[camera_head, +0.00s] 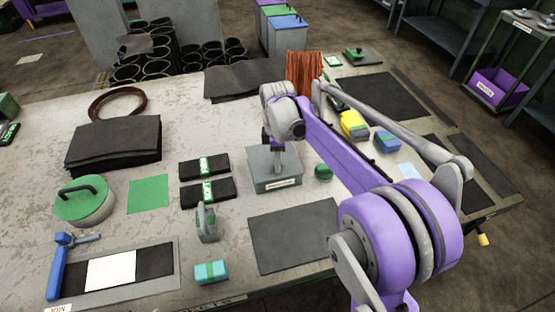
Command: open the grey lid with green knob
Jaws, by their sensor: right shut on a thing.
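A grey box (284,186) with a white label on its front stands in the middle of the workbench. Its flat grey lid (260,160) is on top, and I cannot tell whether any gap shows under it. My right gripper (277,160) points down over the middle of the lid. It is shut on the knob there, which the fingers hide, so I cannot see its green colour. My purple right arm reaches in from the lower right. My left gripper is not in view.
A small green round object (323,173) stands right of the box. Black labelled packs (205,191) and a grey tool (207,224) lie left of it. A dark mat (295,237) lies in front. Yellow (353,125) and blue (387,140) items stand beyond my arm.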

